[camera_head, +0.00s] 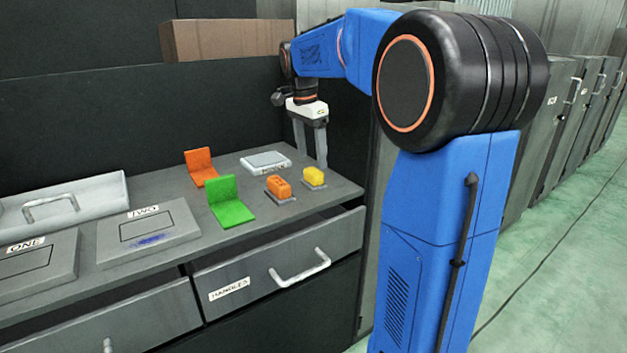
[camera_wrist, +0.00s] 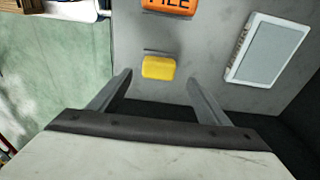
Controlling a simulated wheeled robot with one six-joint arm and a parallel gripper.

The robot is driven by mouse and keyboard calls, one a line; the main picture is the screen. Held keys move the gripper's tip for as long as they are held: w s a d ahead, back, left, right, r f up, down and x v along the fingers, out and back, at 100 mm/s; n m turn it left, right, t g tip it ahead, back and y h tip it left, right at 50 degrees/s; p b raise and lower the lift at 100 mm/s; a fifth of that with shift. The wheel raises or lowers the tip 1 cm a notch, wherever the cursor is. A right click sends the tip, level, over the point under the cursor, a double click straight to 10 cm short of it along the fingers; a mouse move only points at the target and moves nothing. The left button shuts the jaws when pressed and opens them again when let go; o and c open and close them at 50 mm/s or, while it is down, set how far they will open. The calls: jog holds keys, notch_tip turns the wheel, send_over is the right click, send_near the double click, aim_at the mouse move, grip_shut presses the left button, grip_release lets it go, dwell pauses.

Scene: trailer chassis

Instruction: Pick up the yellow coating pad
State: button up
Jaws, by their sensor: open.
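The yellow coating pad (camera_head: 314,177) sits on a small grey base on the bench top, near its right end. In the wrist view the yellow pad (camera_wrist: 158,68) lies ahead of my gripper (camera_wrist: 160,80), between the lines of its two fingers and a little beyond their tips. In the head view my gripper (camera_head: 312,160) hangs down behind the pad, with its two fingers apart and nothing between them. An orange pad (camera_head: 279,188) sits on a similar base just left of the yellow one, and it also shows at the top of the wrist view (camera_wrist: 168,5).
Green (camera_head: 232,202) and orange (camera_head: 201,168) angled brackets stand left of the pads. A pale flat block (camera_head: 266,161) lies behind them. Plates marked ONE (camera_head: 38,262) and TWO (camera_head: 148,232) lie farther left. A drawer (camera_head: 285,262) below stands partly open. A dark wall backs the bench.

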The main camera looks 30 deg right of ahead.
aim_at(313, 170)
jog(key=shift+s+d+f, duration=0.1)
jog(key=shift+d+f, duration=0.05)
jog(key=shift+f, duration=1.4)
jog(key=shift+s+d+f, duration=0.1)
jog(key=shift+d+f, duration=0.05)
jog(key=shift+f, duration=1.4)
jog(key=shift+c, duration=0.3)
jog(key=c, duration=1.2)
jog(key=shift+w+r, duration=0.1)
jog(key=shift+r, duration=0.05)
notch_tip(313, 170, up, 10)
jog(key=shift+f, duration=0.1)
